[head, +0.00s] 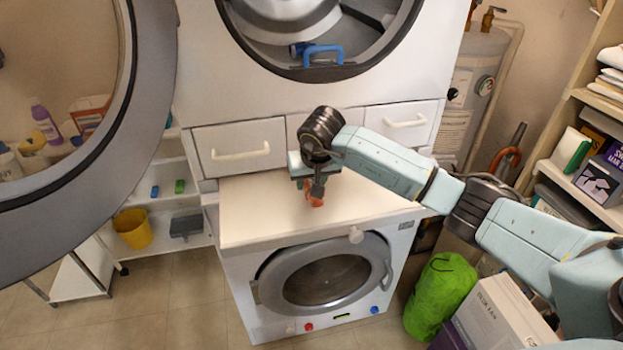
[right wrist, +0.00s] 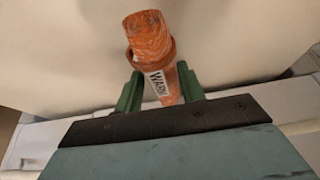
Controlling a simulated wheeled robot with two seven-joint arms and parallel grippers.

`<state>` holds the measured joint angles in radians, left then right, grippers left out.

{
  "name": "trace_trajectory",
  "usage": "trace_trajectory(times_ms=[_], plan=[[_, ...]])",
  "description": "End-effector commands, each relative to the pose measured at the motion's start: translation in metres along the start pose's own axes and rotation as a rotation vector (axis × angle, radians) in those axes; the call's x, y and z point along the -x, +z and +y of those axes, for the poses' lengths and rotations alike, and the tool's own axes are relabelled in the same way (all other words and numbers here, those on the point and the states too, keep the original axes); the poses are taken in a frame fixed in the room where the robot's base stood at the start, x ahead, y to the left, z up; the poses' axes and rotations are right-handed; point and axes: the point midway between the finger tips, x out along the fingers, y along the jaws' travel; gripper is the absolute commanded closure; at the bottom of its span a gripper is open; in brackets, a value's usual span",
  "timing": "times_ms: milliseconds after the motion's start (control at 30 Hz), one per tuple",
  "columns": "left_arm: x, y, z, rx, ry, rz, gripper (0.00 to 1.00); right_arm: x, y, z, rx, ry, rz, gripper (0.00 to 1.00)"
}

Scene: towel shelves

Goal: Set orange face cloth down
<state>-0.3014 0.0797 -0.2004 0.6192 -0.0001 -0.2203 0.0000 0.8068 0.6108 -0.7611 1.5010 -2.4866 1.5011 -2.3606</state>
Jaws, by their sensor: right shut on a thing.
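The orange face cloth (head: 315,200) shows as a small orange patch below my right gripper (head: 314,186), over the cream top (head: 255,212) of the lower washing machine. In the right wrist view the cloth (right wrist: 150,45) is a rolled orange bundle with a white label reading something like "WARM". It sits between the two green fingers of my right gripper (right wrist: 160,92), which is shut on it. I cannot tell whether the cloth touches the top. My left gripper is not in view.
The cream top is otherwise clear. White drawers (head: 240,149) stand behind it, below an upper machine whose large round door (head: 155,75) hangs open at left. A yellow bucket (head: 133,229) is on the left shelf. A green bag (head: 440,297) and a box (head: 503,315) stand at right.

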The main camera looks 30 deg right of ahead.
Motion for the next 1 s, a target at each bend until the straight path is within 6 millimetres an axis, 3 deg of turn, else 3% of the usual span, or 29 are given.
trace_trajectory(times_ms=[233,267,433,800,1000], plan=[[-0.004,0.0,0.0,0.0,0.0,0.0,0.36,-0.003,0.001,0.0,0.0,0.001,0.001,0.83],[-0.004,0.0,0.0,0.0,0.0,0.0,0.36,-0.003,0.001,0.0,0.0,0.001,0.0,0.59],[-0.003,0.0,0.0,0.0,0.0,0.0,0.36,-0.002,0.001,0.0,0.0,0.001,0.0,0.39],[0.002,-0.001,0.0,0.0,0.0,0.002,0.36,0.003,-0.001,0.0,0.0,0.0,-0.001,0.39],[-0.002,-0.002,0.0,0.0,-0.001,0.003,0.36,0.038,-0.002,0.001,0.002,0.0,0.006,0.39]])
